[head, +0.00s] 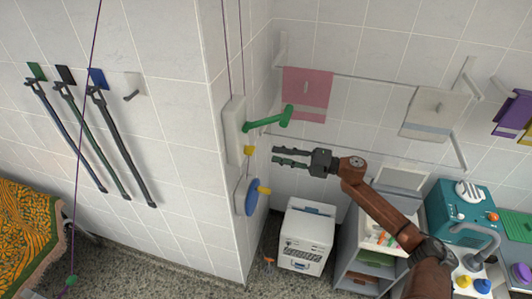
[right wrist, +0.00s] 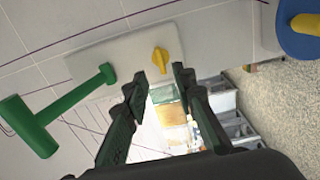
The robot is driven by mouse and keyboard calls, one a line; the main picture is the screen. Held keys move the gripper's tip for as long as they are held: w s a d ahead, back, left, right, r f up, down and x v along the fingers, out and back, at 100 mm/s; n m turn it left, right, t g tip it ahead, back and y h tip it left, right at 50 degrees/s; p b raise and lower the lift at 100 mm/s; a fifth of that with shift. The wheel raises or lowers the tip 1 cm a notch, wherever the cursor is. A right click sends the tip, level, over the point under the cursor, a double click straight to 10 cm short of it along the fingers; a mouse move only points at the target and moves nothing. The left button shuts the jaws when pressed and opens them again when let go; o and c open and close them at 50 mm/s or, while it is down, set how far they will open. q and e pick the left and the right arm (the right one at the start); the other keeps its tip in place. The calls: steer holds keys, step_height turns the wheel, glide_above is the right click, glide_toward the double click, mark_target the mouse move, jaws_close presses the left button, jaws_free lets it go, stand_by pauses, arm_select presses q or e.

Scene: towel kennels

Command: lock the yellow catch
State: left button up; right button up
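The yellow catch (head: 248,150) is a small knob on a white wall plate (head: 233,125), below a green lever (head: 270,120). In the right wrist view, the catch (right wrist: 160,60) shows just beyond the fingertips, in line with the gap between them. My right gripper (head: 275,155) is open and empty, its two dark fingers pointing left toward the catch, with a small gap to it in the head view. The right wrist view also shows the open fingers (right wrist: 158,80). The green lever (right wrist: 60,112) sticks out from the plate there. My left gripper is out of view.
A blue wheel (head: 253,198) with a yellow handle sits just below the catch. A pink towel (head: 307,93) hangs on the wall behind. Purple cords run up from the plate. A white cabinet (head: 305,235) stands below, and a teal machine (head: 460,210) stands at right.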

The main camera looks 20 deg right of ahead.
steer(key=shift+v, duration=1.45)
